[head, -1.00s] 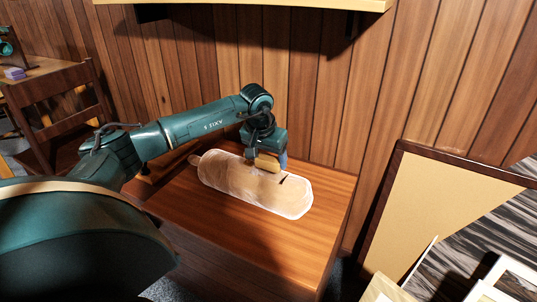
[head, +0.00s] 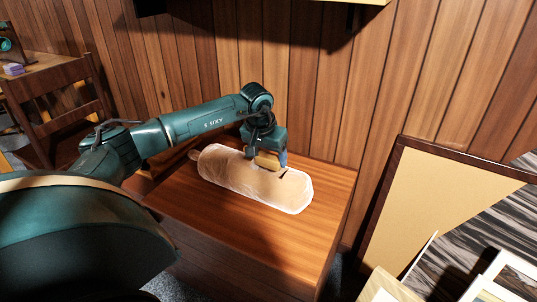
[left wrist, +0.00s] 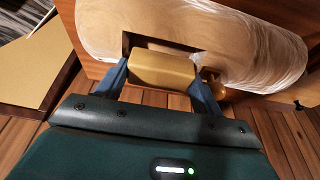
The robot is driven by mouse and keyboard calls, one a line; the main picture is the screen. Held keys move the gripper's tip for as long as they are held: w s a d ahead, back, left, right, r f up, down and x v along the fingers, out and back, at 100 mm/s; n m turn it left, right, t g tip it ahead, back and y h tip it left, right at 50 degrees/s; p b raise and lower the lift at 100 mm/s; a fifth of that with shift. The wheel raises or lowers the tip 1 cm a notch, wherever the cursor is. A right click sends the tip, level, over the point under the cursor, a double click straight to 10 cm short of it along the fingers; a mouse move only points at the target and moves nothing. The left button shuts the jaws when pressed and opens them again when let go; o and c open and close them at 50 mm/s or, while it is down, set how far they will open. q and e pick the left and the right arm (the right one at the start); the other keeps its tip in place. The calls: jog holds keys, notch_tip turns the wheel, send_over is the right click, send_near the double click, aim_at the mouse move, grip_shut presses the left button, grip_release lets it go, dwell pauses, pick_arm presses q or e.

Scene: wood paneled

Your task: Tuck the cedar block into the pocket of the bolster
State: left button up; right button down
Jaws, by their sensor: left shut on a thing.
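The bolster (head: 230,178) is a pale tan cylinder with a whitish edge, lying on a wooden table; it also fills the top of the left wrist view (left wrist: 220,35). A dark pocket opening (left wrist: 133,42) shows in its side. The cedar block (head: 266,161) is a yellow-tan block, also in the left wrist view (left wrist: 160,69). My left gripper (left wrist: 160,80) is shut on it, with a blue finger at each end. The block is right at the pocket opening; I cannot tell whether its far edge is inside. My right gripper is not in view.
The wooden table (head: 200,225) has bare room in front of the bolster. A panelled wall (head: 300,85) stands behind, with a shelf (head: 345,2) above. A framed board (head: 430,215) leans at right. A wooden chair (head: 60,100) stands at left.

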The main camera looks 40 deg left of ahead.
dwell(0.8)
pick_arm(q)
jog(key=o, duration=1)
jog(key=shift+o, duration=1)
jog(key=shift+s, duration=0.1)
